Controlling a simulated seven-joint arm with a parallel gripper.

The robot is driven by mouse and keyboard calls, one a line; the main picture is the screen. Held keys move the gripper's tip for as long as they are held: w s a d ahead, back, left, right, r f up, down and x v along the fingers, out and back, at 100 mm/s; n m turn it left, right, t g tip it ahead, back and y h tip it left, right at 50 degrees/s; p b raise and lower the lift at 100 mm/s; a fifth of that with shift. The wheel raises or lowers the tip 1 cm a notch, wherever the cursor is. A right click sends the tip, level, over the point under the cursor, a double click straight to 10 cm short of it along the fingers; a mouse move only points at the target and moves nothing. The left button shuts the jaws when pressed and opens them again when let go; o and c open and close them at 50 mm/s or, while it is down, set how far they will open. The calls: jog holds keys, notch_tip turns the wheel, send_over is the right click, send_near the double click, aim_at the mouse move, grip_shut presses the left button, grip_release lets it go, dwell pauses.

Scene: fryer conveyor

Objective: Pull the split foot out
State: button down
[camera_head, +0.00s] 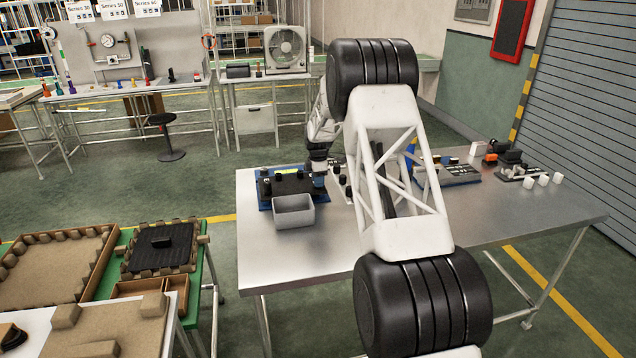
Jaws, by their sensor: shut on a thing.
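My gripper (319,184) points down at the right end of a blue-edged fixture with a dark top (284,187) on the steel table. It is shut on a small part there, which I take to be the split foot. The part is too small and too covered by the fingers to make out its shape. I cannot tell whether it is still seated in the fixture or clear of it. A grey open bin (293,211) stands just in front of the fixture, below and left of my gripper.
The steel table (300,262) is bare at its front left. My arm hides its middle. A second blue-edged board (452,175) and a board with small parts (520,172) stand on the right, beside several white blocks (543,180). Cardboard trays (55,262) lie at the left.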

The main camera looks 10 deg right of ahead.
jog(key=shift+r, duration=1.55)
dwell(1.1)
jog(key=shift+r, duration=0.7)
jog(key=shift+r, duration=0.4)
jog(key=shift+r, duration=1.35)
